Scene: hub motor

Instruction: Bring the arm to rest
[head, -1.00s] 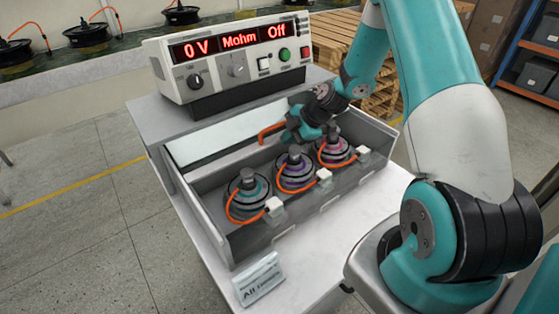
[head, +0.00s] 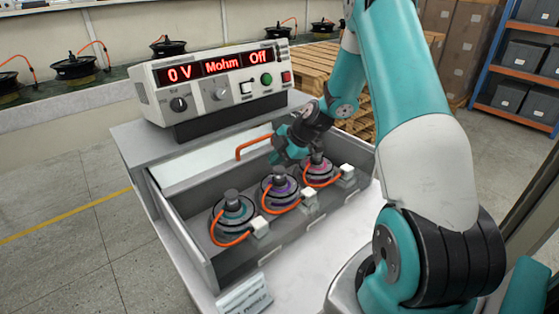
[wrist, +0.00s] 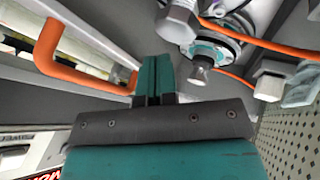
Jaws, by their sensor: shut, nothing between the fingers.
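My arm (head: 420,100) reaches from the right side of the head view over an open grey test box. My gripper (wrist: 155,78) is shut and empty in the wrist view, with its teal fingers together. The handle also shows left of the fingers in the wrist view (wrist: 62,72). I cannot tell the exact gap between the fingers and the handle.
Three hub motors (head: 233,217) with orange cables and white connectors sit in the box (head: 195,240). The tester (head: 215,85) behind reads 0 V, Mohm, Off. A small sign (head: 246,296) stands in front. Pallets (head: 310,68) and shelving (head: 520,60) stand behind.

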